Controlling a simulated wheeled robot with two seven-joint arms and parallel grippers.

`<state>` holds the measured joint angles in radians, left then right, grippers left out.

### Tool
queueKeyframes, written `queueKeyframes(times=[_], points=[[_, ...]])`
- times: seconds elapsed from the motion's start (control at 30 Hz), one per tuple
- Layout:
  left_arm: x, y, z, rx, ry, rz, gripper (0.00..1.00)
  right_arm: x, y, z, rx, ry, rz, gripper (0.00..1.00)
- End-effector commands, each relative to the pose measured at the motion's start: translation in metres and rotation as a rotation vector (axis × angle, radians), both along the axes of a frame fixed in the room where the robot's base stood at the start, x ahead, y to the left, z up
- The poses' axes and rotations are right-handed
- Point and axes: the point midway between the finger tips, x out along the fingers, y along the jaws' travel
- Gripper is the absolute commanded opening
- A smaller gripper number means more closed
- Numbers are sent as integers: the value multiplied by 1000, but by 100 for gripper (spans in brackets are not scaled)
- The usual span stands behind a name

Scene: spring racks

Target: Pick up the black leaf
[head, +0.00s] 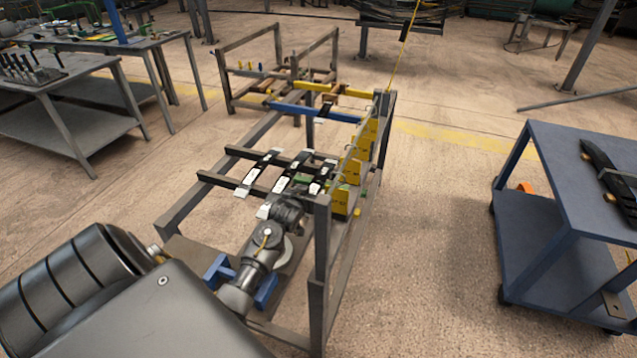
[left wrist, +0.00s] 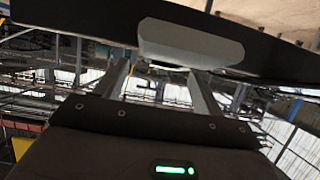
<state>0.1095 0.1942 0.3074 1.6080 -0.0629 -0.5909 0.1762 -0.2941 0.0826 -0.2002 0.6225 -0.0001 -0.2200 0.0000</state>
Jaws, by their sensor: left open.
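Several black leaves with white labels lie side by side across the bars of the metal rack; one black leaf (head: 258,173) is at the left of the group. My left gripper (head: 291,204) is at the near side of these leaves, its fingers mostly hidden by its own wrist in the head view. In the left wrist view, my left gripper (left wrist: 160,70) has its two fingers apart with nothing between them. A dark leaf (left wrist: 95,40) with a light grey patch crosses just beyond the fingertips; I cannot tell whether they touch. My right gripper is not in view.
The rack (head: 321,255) has an upright post right of my arm and yellow plates (head: 340,199) along its right side. A blue cart (head: 575,185) with a dark leaf on top stands at the right. Workbenches (head: 60,85) stand at the left. The floor between rack and cart is clear.

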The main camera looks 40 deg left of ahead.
Motion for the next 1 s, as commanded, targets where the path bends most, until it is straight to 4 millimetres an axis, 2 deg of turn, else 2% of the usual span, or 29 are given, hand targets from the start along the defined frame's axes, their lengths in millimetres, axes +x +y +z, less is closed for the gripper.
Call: queueKeyframes(times=[0.1, 0.27, 0.6, 1.0], points=[[17, 7, 0, -1, 0, 0, 69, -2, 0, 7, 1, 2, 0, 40], [33, 13, -9, 0, 0, -1, 69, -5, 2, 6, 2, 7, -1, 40], [37, 15, -11, 1, -1, 0, 68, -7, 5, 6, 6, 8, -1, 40], [36, 15, -11, 0, 0, 0, 15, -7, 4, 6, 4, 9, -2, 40]])
